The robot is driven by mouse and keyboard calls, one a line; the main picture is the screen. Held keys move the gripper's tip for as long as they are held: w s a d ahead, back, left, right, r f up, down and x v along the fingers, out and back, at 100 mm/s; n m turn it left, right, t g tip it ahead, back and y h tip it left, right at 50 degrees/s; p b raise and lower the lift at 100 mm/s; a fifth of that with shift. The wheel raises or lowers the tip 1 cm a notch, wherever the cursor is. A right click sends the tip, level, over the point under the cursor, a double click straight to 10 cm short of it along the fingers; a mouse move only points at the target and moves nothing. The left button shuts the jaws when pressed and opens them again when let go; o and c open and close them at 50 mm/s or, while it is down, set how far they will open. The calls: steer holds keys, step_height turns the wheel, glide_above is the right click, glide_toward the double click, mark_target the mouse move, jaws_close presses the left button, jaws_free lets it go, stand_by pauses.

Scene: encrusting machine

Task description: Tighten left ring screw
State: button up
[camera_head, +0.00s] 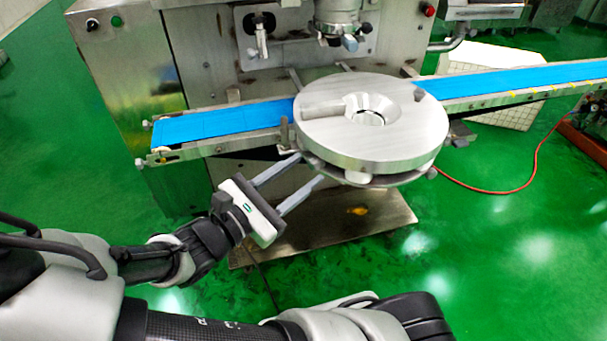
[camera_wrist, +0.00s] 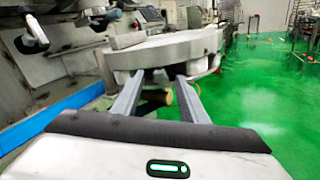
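A large round metal disc (camera_head: 400,145) with a ring-shaped hub sits at the front of the machine, over the blue belt. Under its rim a pale knob (camera_head: 357,177) shows at the front and a smaller one at the right. I cannot tell which part is the left ring screw; the disc's left underside is partly behind my fingers. My gripper (camera_head: 310,169) is open, with its two long grey fingers apart and pointing at the disc's lower left edge. In the wrist view the open fingers (camera_wrist: 159,75) reach under the disc rim (camera_wrist: 165,50). Nothing is visibly held.
The blue conveyor belt (camera_head: 225,122) runs left and right behind the disc. The steel machine body (camera_head: 130,80) stands behind it. A metal base plate (camera_head: 330,228) lies on the green floor below. A red cable (camera_head: 500,190) lies at the right. The front floor is open.

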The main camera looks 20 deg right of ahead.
steer(key=shift+w+d, duration=0.3)
steer(key=shift+d, duration=0.25)
jaws_close()
